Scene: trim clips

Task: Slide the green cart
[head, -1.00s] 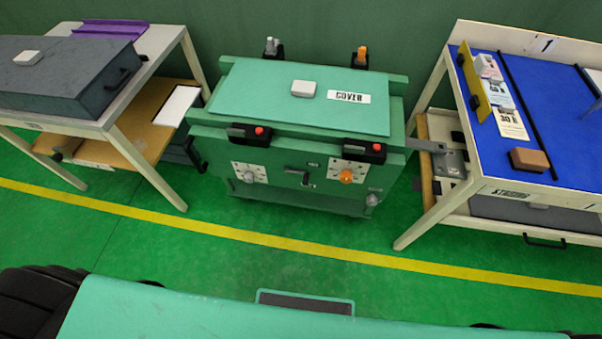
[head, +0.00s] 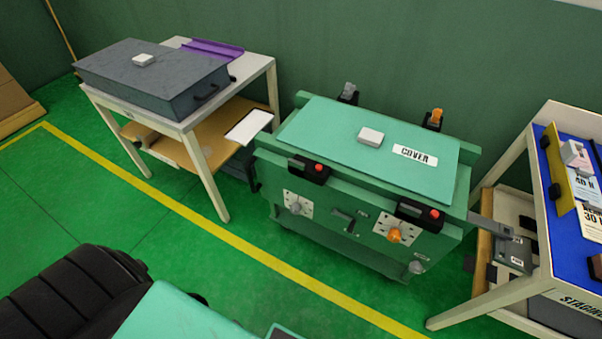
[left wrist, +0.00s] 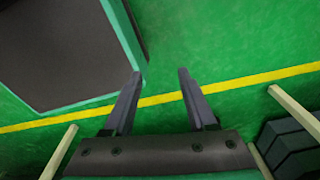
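The green cart (head: 335,225) stands on the green floor between two white tables in the head view. A green lid labelled COVER (head: 330,118), with a white block on it, lies on its top. Its front carries black clips with red buttons (head: 318,167), a grey knob and an orange knob (head: 394,236). My left gripper (left wrist: 161,71) shows in the left wrist view, its two fingers apart with nothing between them, above the floor. It is away from the cart. My right gripper is not in view.
A white table (head: 208,142) with a dark grey case (head: 150,75) stands left of the cart. A white table with a blue top (head: 560,205) stands close on the right. A yellow floor line (head: 235,240) runs in front; the floor before it is clear.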

